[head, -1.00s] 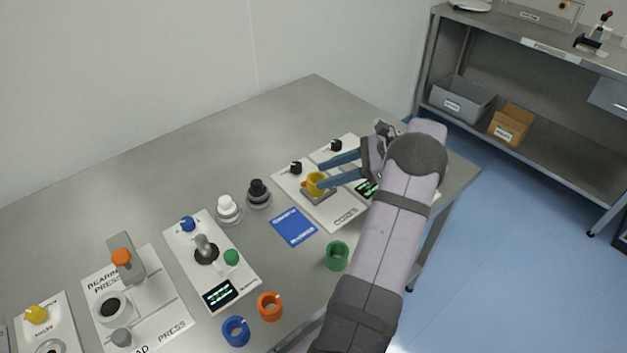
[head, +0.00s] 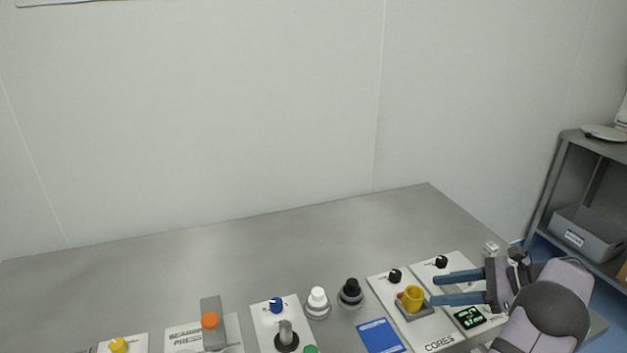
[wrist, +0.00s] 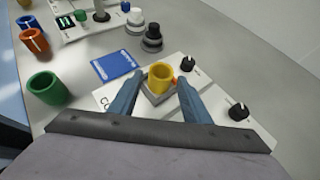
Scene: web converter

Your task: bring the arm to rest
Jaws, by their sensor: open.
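My gripper (head: 436,288) is at the right end of the table, with its two blue fingers spread apart. In the wrist view the open fingers (wrist: 158,92) reach forward on either side of a yellow cup-like core (wrist: 161,78). The yellow core (head: 413,297) sits upright on a small grey square block on the white panel marked CORES (head: 440,342). In the head view the fingertips are close to the core's right side. I cannot tell whether a finger touches it. My arm comes in from the lower right.
A blue card (head: 381,336), a black knob (head: 350,292) and a white knob (head: 317,300) stand left of the panel. Green (wrist: 46,88), orange (wrist: 34,41) and blue (wrist: 28,22) cups show in the wrist view. The table's back (head: 230,250) is clear. A shelf stands at right.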

